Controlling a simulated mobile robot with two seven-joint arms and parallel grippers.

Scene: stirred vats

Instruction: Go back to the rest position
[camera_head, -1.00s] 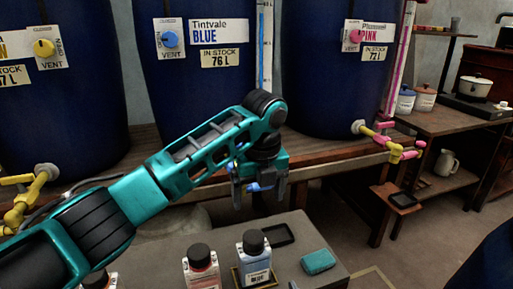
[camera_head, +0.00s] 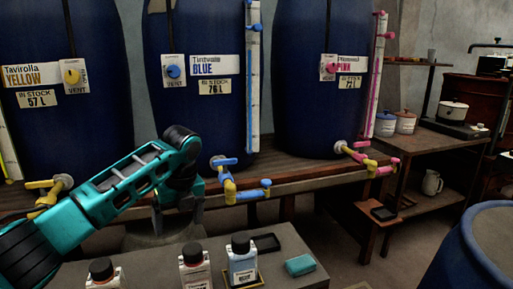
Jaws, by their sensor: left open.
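My left arm comes in from the left, and its teal gripper (camera_head: 178,217) points down, open and empty, in front of the shelf edge. It is to the left of the blue tap (camera_head: 240,189) and apart from it. The blue vat (camera_head: 205,115), labelled Tintvale Blue, stands behind my arm. My right gripper is not in view.
The yellow vat (camera_head: 60,130) and pink vat (camera_head: 312,115) flank the blue one; the yellow tap (camera_head: 45,190) and pink tap (camera_head: 368,158) stick out forward. Bottles (camera_head: 242,262) and a teal block (camera_head: 300,265) stand on the grey table (camera_head: 310,279). A blue barrel (camera_head: 455,262) is at right.

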